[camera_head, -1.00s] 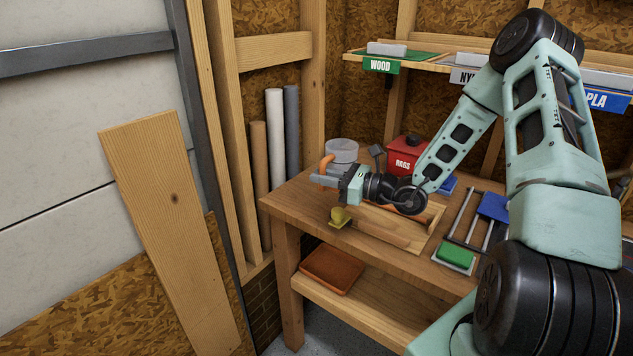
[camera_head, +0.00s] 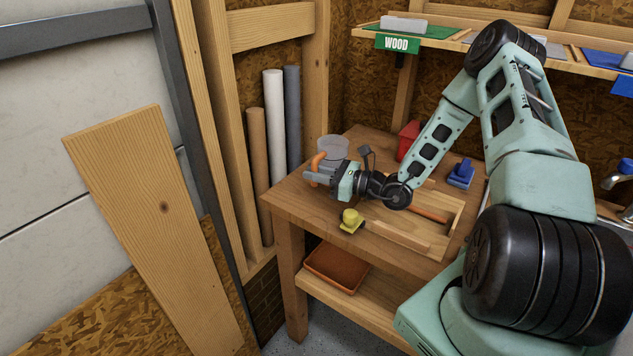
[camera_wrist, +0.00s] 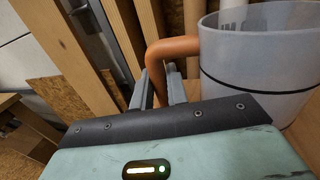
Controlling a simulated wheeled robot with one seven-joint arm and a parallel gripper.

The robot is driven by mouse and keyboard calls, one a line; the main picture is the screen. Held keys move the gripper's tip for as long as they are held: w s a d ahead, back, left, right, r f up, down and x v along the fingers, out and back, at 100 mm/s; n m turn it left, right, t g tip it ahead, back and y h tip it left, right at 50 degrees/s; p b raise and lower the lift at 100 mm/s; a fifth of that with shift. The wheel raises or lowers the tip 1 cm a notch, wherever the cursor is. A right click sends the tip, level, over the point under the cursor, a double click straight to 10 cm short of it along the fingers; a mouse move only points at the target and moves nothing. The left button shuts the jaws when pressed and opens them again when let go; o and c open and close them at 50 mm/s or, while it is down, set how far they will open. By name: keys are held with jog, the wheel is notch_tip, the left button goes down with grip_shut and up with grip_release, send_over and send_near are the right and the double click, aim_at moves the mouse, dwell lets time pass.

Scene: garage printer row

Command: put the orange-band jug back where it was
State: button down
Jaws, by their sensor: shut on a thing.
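The jug (camera_head: 333,148) is a translucent grey vessel with an orange handle (camera_head: 317,162). It is at the back left of the wooden workbench (camera_head: 290,205). In the wrist view the jug (camera_wrist: 255,60) fills the upper right, with a thin dark line around its wall; no orange band shows on the visible wall. My gripper (camera_head: 314,178) is shut on the orange handle (camera_wrist: 172,47), with a finger on each side of it in the wrist view (camera_wrist: 158,85). The jug looks upright. I cannot tell whether its base touches the bench.
A yellow item (camera_head: 351,220) sits near the bench's front edge, beside a shallow wooden tray (camera_head: 400,235). A red container (camera_head: 409,138) and a blue item (camera_head: 461,173) stand farther back. Tubes (camera_head: 274,125) lean against the wall left of the bench. An orange-brown tray (camera_head: 335,270) is below.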

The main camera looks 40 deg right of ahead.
aim_at(316, 184)
jog(key=shift+f, duration=1.55)
jog(key=shift+f, duration=0.15)
jog(key=c, duration=1.4)
grip_release()
jog(key=shift+r, duration=0.2)
jog(key=b+v, duration=0.3)
jog(key=v, duration=0.9)
jog(key=shift+r, duration=0.1)
